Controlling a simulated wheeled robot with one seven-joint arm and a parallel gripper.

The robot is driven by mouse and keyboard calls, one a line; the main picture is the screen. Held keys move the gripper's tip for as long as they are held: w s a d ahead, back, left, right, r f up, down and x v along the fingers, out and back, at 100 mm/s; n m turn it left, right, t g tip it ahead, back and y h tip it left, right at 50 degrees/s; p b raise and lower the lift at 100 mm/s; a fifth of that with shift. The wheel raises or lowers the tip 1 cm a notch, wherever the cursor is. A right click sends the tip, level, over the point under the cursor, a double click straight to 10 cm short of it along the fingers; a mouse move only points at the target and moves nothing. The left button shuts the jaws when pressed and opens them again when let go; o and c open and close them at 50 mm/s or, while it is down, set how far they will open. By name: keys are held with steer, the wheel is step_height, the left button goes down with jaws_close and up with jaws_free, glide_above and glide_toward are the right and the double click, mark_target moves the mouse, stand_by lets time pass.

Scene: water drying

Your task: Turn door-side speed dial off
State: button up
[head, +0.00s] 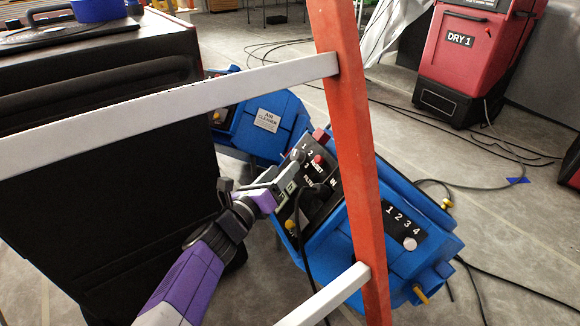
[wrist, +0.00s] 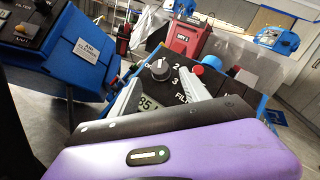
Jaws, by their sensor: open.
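A blue machine (head: 337,236) stands tilted beyond the orange ladder post. Its black panel has a dark speed dial with a grey pointer (wrist: 160,69), marked OFF, 2 and 3 in the wrist view. A red reset button (head: 317,160) sits right of that dial. A second panel, marked 1 to 4, has a pale dial (head: 410,243) right of the post. The frames do not show which dial is door-side. My gripper (head: 284,176) is open at the first panel. In the wrist view its pale fingers point toward the dark dial; contact cannot be told.
A black case (head: 105,190) stands at left. Another blue machine (head: 268,118) is behind. Cables lie on the floor at right, near a red dryer (head: 466,52).

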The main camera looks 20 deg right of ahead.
mark_target(295, 157)
steer(key=shift+b+x, duration=0.8)
steer(key=shift+x, duration=1.6)
jaws_close()
